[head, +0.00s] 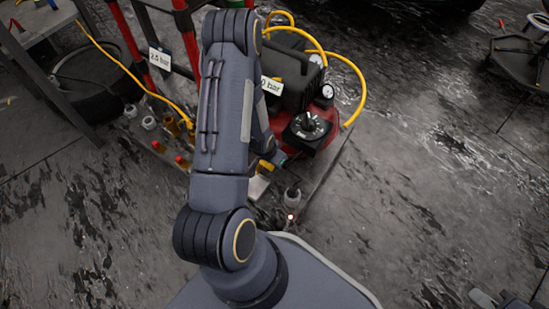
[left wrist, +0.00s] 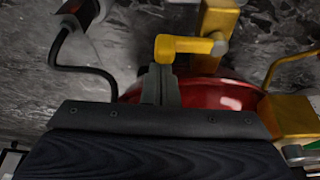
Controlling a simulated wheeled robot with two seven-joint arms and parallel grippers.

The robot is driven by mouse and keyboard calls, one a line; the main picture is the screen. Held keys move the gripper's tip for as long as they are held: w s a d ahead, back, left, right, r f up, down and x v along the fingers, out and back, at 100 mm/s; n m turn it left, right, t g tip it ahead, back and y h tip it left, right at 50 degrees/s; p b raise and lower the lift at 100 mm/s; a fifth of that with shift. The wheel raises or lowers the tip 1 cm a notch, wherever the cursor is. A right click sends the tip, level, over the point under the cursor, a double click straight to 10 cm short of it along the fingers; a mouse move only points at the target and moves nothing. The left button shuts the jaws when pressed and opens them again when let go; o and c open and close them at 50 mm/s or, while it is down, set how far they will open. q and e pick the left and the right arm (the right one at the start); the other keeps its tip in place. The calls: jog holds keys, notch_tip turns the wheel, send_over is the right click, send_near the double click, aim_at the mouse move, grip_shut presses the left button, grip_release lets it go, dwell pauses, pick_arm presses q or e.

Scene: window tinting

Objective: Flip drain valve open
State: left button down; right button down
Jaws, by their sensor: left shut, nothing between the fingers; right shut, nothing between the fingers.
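In the left wrist view, a yellow drain valve lever (left wrist: 188,46) lies crosswise near a brass-coloured fitting (left wrist: 219,18), with the red tank (left wrist: 210,93) behind. My left gripper (left wrist: 160,76) is shut and empty, its fingertips right at the lever's left end. I cannot tell whether they touch it. In the head view, my left arm covers most of this area, so the valve and left gripper are not clear there. The red compressor (head: 326,137) shows beside the arm. My right gripper (head: 484,299) is shut and empty at the lower right edge, partly cut off.
A yellow hose (head: 356,82) loops over the compressor. Several small fittings (head: 160,130) stand left of my arm, near red posts (head: 130,40) and a tire (head: 95,90). A dark stand (head: 522,55) is at upper right. The floor on the right is mostly clear.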

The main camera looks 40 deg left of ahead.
pick_arm(q)
jog(key=s+m, duration=0.1)
jog(key=m+h, duration=0.1)
jog(key=m, duration=0.1)
jog(key=shift+s+r+p, duration=0.1)
jog(key=shift+s+p, duration=0.2)
jog(key=shift+s, duration=0.1)
jog(key=shift+s+r+m+h+p, duration=0.15)
jog(key=shift+s+m+p, duration=0.15)
jog(key=shift+m, duration=0.2)
jog(key=shift+s+f+m+h+p, duration=0.1)
jog(key=shift+s+m+h+p, duration=0.1)
jog(key=shift+m+p, duration=0.25)
jog(key=s+m+p, duration=0.1)
jog(key=m+p, duration=0.1)
jog(key=s+a+m+g+h+p, duration=0.1)
jog(key=m+p, duration=0.1)
jog(key=s+m+p, duration=0.1)
jog(key=m+p, duration=0.2)
jog(key=shift+s+a+g+h, duration=0.1)
jog(key=shift+a+g+h, duration=0.15)
jog(key=shift+g, duration=0.15)
jog(key=shift+d, duration=0.1)
jog(key=shift+s+d, duration=0.3)
jog(key=shift+s, duration=0.4)
